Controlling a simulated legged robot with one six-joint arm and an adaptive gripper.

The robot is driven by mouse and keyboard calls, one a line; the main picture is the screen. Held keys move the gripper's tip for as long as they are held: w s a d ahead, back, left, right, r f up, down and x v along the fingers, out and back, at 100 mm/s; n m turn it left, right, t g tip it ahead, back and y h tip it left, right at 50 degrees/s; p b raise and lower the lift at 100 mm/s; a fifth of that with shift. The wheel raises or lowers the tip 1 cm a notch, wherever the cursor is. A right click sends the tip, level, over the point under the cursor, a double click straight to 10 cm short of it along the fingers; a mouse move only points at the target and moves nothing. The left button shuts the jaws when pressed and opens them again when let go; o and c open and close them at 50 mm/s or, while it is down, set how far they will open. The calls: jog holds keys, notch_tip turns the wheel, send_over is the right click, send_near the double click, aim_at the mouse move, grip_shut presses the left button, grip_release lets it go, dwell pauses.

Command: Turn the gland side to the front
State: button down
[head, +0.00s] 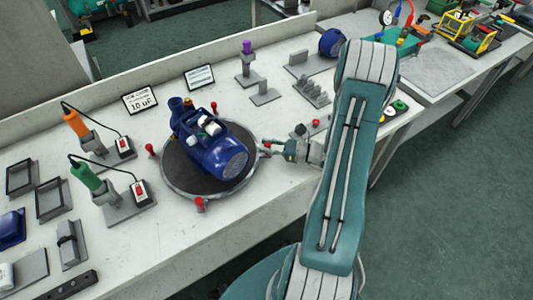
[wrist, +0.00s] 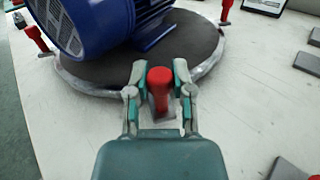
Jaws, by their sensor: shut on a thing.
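A blue pump (head: 212,147) lies on a round dark turntable (head: 177,178) with a light rim. In the head view its ribbed motor end faces lower right, and a darker fitting stands at its upper left. Red handles stand around the rim. My gripper (head: 270,147) is at the rim's right side. In the wrist view my gripper (wrist: 160,85) is shut on a red handle (wrist: 160,88), one finger on each side. The pump's blue motor (wrist: 90,22) and the turntable (wrist: 190,45) show just beyond. I cannot make out the gland itself.
An orange-handled tool (head: 77,124) and a green-handled tool (head: 87,177) stand in holders left of the turntable. Grey fixtures (head: 310,90) are at the right. The bench front below the turntable is clear.

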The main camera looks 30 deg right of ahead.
jog(key=shift+w+d, duration=0.2)
jog(key=shift+w, duration=0.05)
jog(key=shift+c, duration=2.4)
grip_release()
jog(key=shift+s+d, duration=0.1)
jog(key=v, duration=1.2)
jog(key=shift+f, duration=0.1)
